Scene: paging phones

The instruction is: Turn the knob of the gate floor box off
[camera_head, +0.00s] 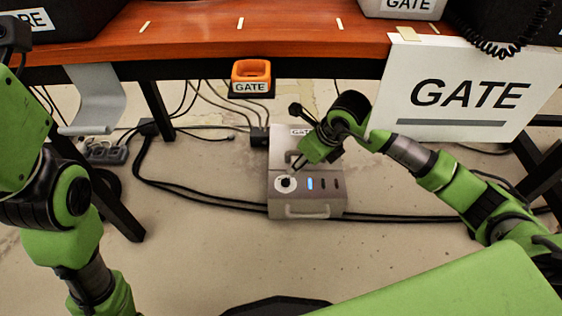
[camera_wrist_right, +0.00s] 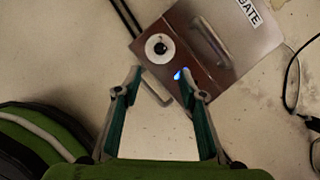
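The gate floor box (camera_head: 332,205) is a grey metal box on the floor under the desk, with a GATE label at its back. Its knob (camera_head: 286,182) is a small black knob on a white round dial at the top left, near a lit blue light (camera_head: 310,184). In the right wrist view the knob (camera_wrist_right: 159,47) lies just beyond the fingertips. My right gripper (camera_wrist_right: 161,73) is open and empty, its fingers spread wide above the box. In the head view the right gripper (camera_head: 297,163) hangs close behind the knob. My left gripper is out of view.
A wooden desk (camera_head: 200,35) spans the top. An orange GATE holder (camera_head: 251,78) hangs at its front edge. A white GATE sign (camera_head: 465,90) stands on the right. Black cables (camera_head: 190,193) run over the floor beside the box. The floor in front is largely clear.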

